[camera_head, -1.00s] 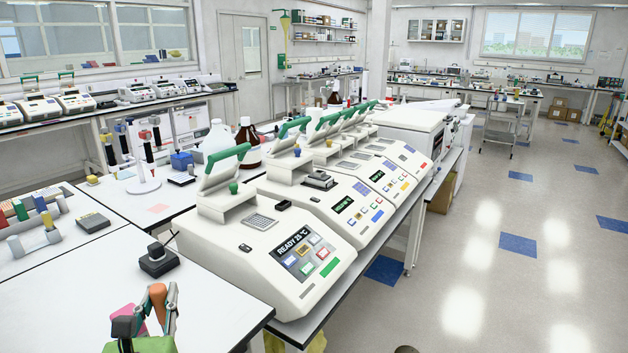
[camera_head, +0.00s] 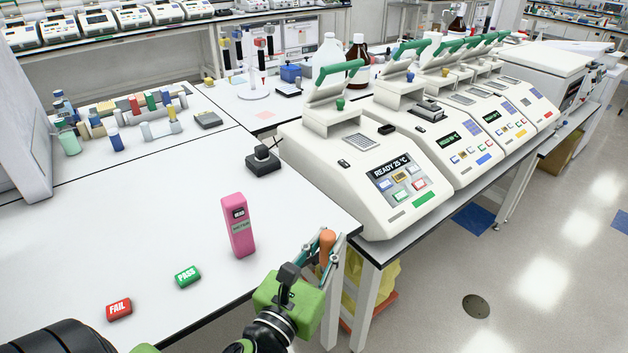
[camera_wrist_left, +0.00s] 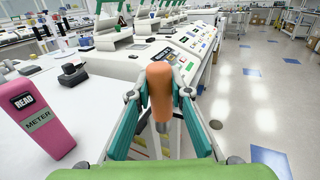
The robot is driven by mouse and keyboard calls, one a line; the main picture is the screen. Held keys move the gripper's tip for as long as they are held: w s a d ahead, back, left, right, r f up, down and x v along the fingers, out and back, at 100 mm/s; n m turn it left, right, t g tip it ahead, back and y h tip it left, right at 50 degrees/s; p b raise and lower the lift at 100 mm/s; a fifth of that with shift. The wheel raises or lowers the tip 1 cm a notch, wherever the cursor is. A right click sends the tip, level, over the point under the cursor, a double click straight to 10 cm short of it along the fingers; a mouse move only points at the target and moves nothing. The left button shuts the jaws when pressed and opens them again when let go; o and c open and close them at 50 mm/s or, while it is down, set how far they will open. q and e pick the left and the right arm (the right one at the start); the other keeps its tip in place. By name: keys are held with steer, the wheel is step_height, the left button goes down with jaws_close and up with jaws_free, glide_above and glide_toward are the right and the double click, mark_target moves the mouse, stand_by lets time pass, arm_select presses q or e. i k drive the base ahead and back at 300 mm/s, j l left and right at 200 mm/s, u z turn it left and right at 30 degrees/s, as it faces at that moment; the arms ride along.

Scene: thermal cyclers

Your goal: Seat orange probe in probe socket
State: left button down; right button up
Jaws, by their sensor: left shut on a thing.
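The orange probe (camera_head: 327,243) is held in my left gripper (camera_head: 324,251), off the front right edge of the near bench, apart from any surface. In the left wrist view the gripper (camera_wrist_left: 160,88) is shut around the orange probe (camera_wrist_left: 160,98), which stands about upright with its thin pale shaft pointing down. A dark block (camera_head: 263,163) sits on the bench top behind the gripper; I cannot tell whether it holds the probe socket. The nearest thermal cycler (camera_head: 345,195) reads READY 25 °C and has its lid raised. My right gripper is out of view.
A pink meter (camera_head: 239,227) stands upright on the bench left of the gripper. A green PASS button (camera_head: 188,276) and a red FAIL button (camera_head: 119,309) lie nearer the front. More cyclers stand to the right.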

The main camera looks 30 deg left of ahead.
mark_target(429, 105)
steer(key=i+l+u, duration=0.1)
steer(key=i, duration=0.4)
steer(key=i+l+u, duration=0.1)
steer(key=i+l, duration=0.25)
steer(key=i, duration=0.15)
